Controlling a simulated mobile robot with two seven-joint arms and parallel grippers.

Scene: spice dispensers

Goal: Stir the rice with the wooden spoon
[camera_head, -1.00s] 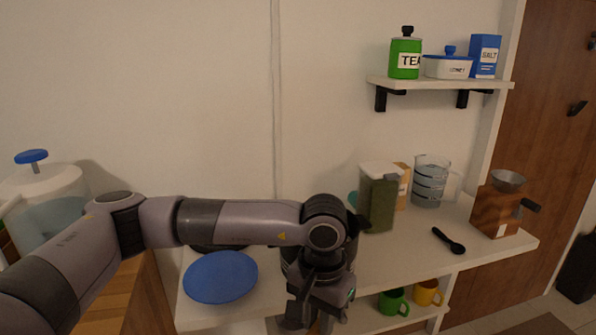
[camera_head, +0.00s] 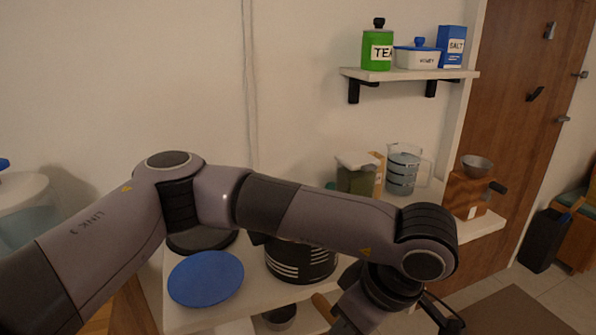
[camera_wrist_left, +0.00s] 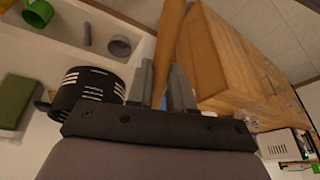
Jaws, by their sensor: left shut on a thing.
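My left gripper (camera_wrist_left: 163,88) is shut on a wooden handle (camera_wrist_left: 170,35), which I take to be the wooden spoon. The handle runs up from between the fingers and out of the wrist view's top edge, so its far end is hidden. In the head view a short piece of wood (camera_head: 322,305) shows at my left arm's wrist, near the counter's front edge. A black pot with light slots (camera_head: 300,262) stands on the counter, partly behind my arm, and also shows left of the fingers in the wrist view (camera_wrist_left: 88,88). I see no rice. My right gripper is not in view.
A blue plate (camera_head: 206,279) lies left of the pot. A green-filled container (camera_head: 356,178), a measuring jug (camera_head: 404,170) and a grinder (camera_head: 467,193) stand farther right. A wooden cabinet (camera_wrist_left: 235,65) is close right of the handle in the wrist view.

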